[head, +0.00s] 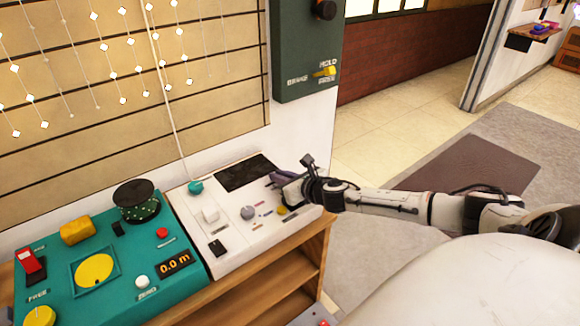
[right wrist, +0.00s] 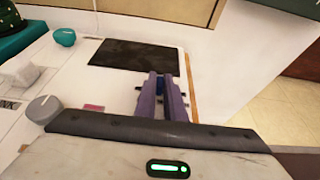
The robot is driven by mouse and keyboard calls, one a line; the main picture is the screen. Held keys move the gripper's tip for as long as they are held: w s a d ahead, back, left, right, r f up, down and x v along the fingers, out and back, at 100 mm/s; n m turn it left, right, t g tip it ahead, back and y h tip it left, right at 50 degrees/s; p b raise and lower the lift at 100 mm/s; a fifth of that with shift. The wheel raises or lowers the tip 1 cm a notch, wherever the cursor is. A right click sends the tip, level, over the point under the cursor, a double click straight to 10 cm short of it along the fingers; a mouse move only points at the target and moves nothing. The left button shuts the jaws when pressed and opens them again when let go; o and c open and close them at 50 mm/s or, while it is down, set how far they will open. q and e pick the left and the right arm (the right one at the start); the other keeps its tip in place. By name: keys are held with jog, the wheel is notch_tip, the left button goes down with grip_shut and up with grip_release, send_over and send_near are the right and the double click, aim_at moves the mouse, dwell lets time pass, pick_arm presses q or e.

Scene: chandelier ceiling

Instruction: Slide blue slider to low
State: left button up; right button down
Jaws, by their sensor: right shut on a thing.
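The blue slider (right wrist: 160,84) shows as a small patch of blue between the fingertips in the right wrist view. It is on the white control panel (head: 230,246), near the panel's right end. My right gripper (head: 276,180) reaches in from the right, and its purple-grey fingers also show in the right wrist view (right wrist: 160,88). They are shut on the slider, one on each side of it. The fingers hide most of the slider and its track, so its setting cannot be read. My left gripper is not in view.
A dark screen (head: 240,174) lies behind the fingers. A grey knob (head: 248,213), a yellow knob (head: 282,210), a white block (head: 210,215) and a teal knob (head: 195,187) stand nearby. A teal panel (head: 130,268) adjoins on the left. A green wall box (head: 300,50) hangs above.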

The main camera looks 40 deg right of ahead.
jog(key=shift+w+a+p, duration=0.15)
jog(key=shift+a+p, duration=0.15)
jog(key=shift+a, duration=1)
jog(key=c, duration=1.8)
grip_release()
jog(key=shift+a, duration=0.1)
jog(key=shift+c, duration=0.2)
jog(key=shift+s+r, duration=0.15)
jog(key=shift+s, duration=0.3)
jog(key=p+v, duration=0.1)
jog(key=v, duration=0.7)
jog(key=shift+s+r, duration=0.3)
jog(key=shift+s, duration=0.35)
